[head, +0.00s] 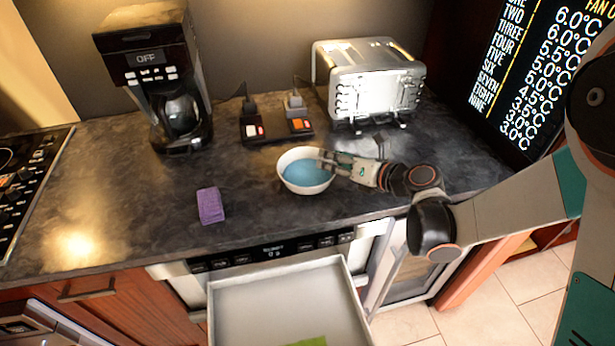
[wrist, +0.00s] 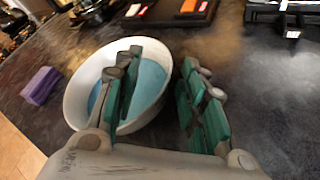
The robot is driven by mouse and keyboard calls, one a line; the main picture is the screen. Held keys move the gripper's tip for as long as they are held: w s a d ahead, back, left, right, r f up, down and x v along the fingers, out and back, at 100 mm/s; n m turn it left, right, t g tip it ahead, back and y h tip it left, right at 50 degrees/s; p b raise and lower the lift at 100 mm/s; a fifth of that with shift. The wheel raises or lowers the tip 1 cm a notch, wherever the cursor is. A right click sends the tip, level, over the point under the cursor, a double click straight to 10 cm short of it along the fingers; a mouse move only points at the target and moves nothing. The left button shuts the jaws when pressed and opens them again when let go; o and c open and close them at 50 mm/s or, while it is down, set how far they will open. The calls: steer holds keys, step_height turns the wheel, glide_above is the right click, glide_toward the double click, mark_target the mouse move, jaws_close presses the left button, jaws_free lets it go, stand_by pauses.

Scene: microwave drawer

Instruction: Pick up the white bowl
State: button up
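The white bowl (head: 286,182) sits upright on the dark counter, with a blue inside or contents. My gripper (head: 328,163) reaches in from the right at the bowl's right rim. In the wrist view the bowl (wrist: 78,104) lies left of centre, partly hidden by a finger. There my gripper (wrist: 163,62) is open, with green-padded fingers. The left finger is over or inside the bowl, and the right finger is outside it, so the rim lies between them. I see a gap between the right finger and the bowl's wall; I cannot tell whether the left finger touches the bowl.
A purple sponge-like block (head: 210,206) lies left of the bowl. A coffee maker (head: 160,75), power sockets (head: 276,126) and a toaster (head: 370,80) stand behind. An open drawer (head: 285,295) juts out below the counter's front edge, with something green inside. The counter (head: 130,190) is clear at left.

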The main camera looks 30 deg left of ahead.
mark_target(317, 158)
steer(key=b+x, duration=0.1)
steer(key=x, duration=0.1)
steer(key=b+x, duration=0.1)
steer(key=x, duration=0.2)
steer(key=shift+s+a+f, duration=0.15)
steer(key=shift+f, duration=0.1)
steer(key=shift+r, duration=0.1)
jaws_close()
